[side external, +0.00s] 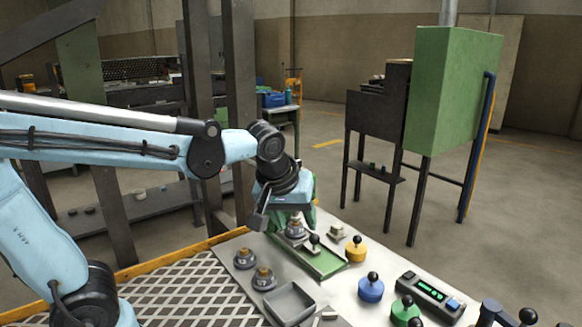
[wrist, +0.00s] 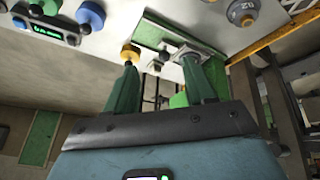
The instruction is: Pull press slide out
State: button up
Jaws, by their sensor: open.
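The press slide, a green plate (side external: 322,264) with a small black-knobbed metal block (side external: 314,243) on it, lies on the pale bench top. In the wrist view the green plate (wrist: 158,32) shows beyond my fingers, with a metal part (wrist: 190,48) near the right fingertip. My gripper (wrist: 160,62) is open, its two green fingers apart and nothing visibly held between them. In the side view my gripper (side external: 294,218) is at the far end of the slide and partly hides it. I cannot tell whether the fingers touch anything.
A yellow knob (side external: 356,249) stands right of the slide, near the left finger in the wrist view. A blue knob (side external: 370,288), green knob (side external: 405,311) and display box (side external: 431,296) are farther right. Round metal fittings (side external: 263,279) and a shallow tray (side external: 290,303) stand in front.

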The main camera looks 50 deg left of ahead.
aim_at(315, 237)
jog(key=w+a+n+g+y, duration=0.1)
jog(key=w+n+g+y, duration=0.1)
jog(key=w+n, duration=0.55)
jog(key=shift+n, duration=0.35)
jog(key=x, duration=1.2)
jog(key=shift+s+a+f, duration=0.1)
jog(key=shift+f, duration=0.05)
grip_shut()
